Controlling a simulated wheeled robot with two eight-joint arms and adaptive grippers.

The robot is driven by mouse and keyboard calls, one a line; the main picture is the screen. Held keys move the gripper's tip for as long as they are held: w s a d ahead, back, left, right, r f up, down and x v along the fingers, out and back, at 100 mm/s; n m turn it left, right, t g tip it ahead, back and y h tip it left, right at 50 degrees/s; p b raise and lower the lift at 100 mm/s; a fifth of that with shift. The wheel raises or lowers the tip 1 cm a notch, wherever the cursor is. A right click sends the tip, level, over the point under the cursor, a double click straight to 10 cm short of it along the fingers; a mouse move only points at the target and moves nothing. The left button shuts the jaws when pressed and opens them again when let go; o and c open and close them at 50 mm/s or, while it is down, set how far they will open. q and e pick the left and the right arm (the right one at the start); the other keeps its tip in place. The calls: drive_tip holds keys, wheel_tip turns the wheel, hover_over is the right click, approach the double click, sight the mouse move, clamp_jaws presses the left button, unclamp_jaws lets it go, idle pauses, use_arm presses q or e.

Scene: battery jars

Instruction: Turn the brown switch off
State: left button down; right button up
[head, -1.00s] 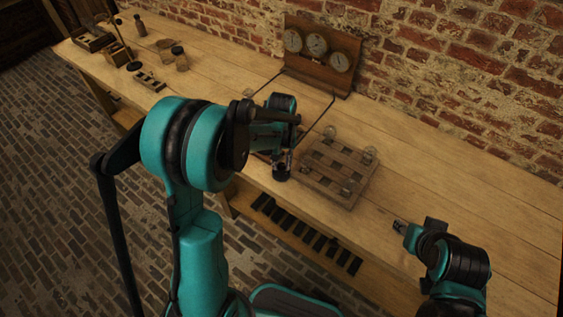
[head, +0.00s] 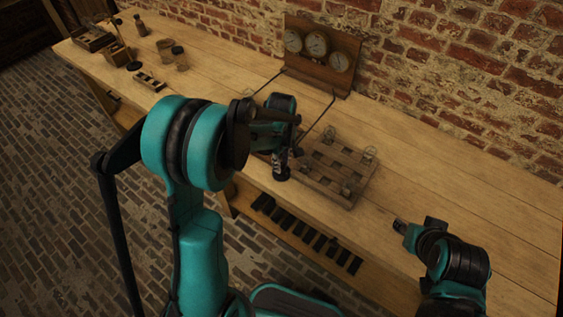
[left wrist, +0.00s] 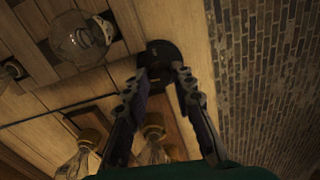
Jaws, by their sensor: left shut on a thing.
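My left gripper (head: 281,166) is at the front edge of the bench, just left of the slatted wooden rack. In the left wrist view its two fingers (left wrist: 160,72) are shut on a dark round piece (left wrist: 158,52), which sits between the fingertips near the bench edge. The piece looks nearly black, and I cannot tell whether it is the brown switch. It shows in the head view only as a small dark shape under the fingers. My right gripper (head: 401,226) is over the front of the bench at the right, and its jaws are too small to read.
The slatted rack (head: 333,193) has glass jars on it; one glass jar (left wrist: 75,40) is close to the left fingers. A board with three dials (head: 322,65) stands at the wall, with dark rods reaching forward. Bench top to the right is clear.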

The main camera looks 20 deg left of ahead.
sight(282, 165)
use_arm(q)
drive_tip(key=shift+n, duration=0.6)
drive_tip(key=c, duration=1.3)
unclamp_jaws()
drive_tip(key=shift+o, duration=0.2)
wheel_tip(282, 165, up, 12)
